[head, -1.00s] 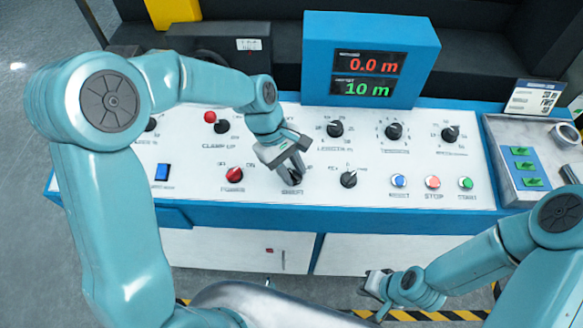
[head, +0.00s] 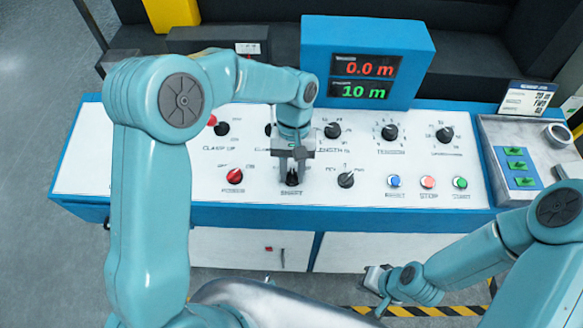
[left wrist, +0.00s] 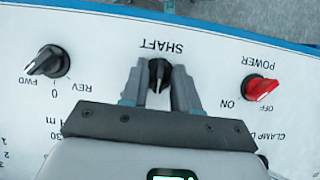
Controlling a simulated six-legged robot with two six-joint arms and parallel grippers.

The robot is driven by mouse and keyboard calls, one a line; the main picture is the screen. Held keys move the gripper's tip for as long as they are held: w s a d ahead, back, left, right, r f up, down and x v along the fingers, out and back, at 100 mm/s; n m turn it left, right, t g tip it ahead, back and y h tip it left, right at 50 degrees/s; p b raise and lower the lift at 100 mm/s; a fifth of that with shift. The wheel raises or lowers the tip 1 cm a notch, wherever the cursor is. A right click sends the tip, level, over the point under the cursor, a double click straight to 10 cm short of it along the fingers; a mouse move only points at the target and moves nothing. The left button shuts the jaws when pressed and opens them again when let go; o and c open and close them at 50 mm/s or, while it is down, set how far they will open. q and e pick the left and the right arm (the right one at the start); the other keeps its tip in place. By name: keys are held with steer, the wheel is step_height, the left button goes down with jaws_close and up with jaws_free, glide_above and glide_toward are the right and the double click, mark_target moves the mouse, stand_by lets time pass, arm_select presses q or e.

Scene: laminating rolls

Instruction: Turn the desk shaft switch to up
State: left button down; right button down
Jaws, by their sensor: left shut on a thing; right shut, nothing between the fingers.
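The shaft switch (head: 292,178) is a black knob on the white desk panel, above the SHAFT label. In the left wrist view the shaft switch (left wrist: 159,74) sits between the two fingers, its pointer near vertical in the picture. My left gripper (head: 291,174) points down over it and is shut on the knob; it also shows in the left wrist view (left wrist: 159,90). Its fingers hide the knob's sides and any position marks. My right gripper (head: 376,290) is shut and empty, low in front of the desk, away from the panel.
A red power knob (head: 234,175) is left of the shaft switch, and a black FWD/REV knob (head: 346,180) is right of it. Blue, red and green buttons (head: 428,182) lie further right. A display (head: 366,68) reads 0.0 m and 10 m.

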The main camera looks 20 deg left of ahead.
arm_select(q)
steer(key=m, duration=0.1)
steer(key=m+y, duration=0.1)
steer(key=m, duration=0.1)
steer(key=m+y, duration=0.1)
steer(key=shift+s+d+f+m, duration=0.1)
steer(key=shift+d+f+m, duration=0.1)
steer(key=shift+f+m, duration=0.1)
steer(key=shift+m+y+b, duration=0.4)
steer(key=shift+m+y, duration=0.7)
steer(key=shift+m, duration=0.7)
steer(key=shift+d, duration=0.1)
steer(key=c, duration=1.2)
jaws_free()
steer(key=shift+r, duration=0.15)
steer(key=v, duration=1.6)
steer(key=shift+s+d+r, duration=0.15)
